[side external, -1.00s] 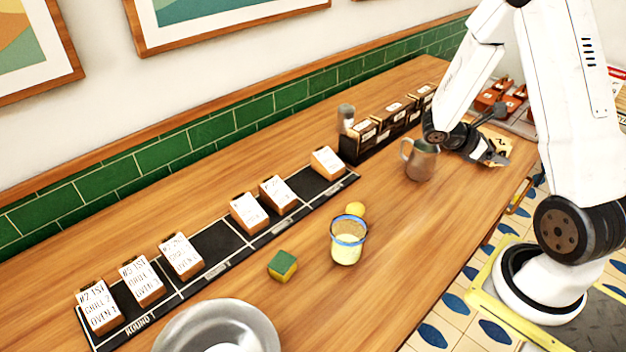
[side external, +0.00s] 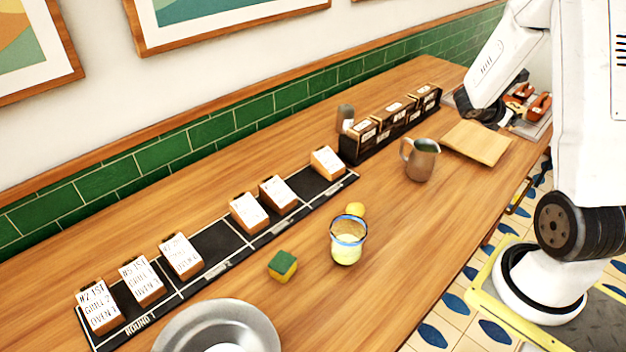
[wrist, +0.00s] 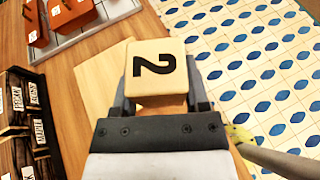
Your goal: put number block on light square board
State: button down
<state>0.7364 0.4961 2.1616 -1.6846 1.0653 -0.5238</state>
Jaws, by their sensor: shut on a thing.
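The number block (wrist: 157,72) is a pale wooden block with a black 2 on its face, seen in the wrist view. My gripper (wrist: 160,98) is shut on it, with one finger on each side. The light square board (side external: 477,142) lies bare on the counter in the side view. In the wrist view part of the board (wrist: 100,75) shows left of and behind the block. In the side view my gripper (side external: 497,118) is just beyond the board's far edge, and the block cannot be made out there.
A metal pitcher (side external: 420,160) stands left of the board. A dark box row (side external: 390,125) stands behind it. A tray with orange-red holders (side external: 535,105) lies at the far end.

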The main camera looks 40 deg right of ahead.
jog(key=w+d+f, duration=0.4)
jog(key=w+d, duration=0.1)
jog(key=d, duration=0.1)
send_over(478, 139)
jog(key=a, duration=0.1)
jog(key=f, duration=0.4)
jog(key=shift+s+f, duration=0.2)
jog(key=shift+s, duration=0.15)
jog(key=shift+w+d+f, duration=0.25)
jog(key=shift+f, duration=0.15)
jog(key=shift+w+d+f, duration=0.15)
jog(key=shift+d+f, duration=0.05)
jog(key=shift+f, duration=1.65)
jog(key=shift+f, duration=0.15)
jog(key=shift+c, duration=0.5)
grip_release()
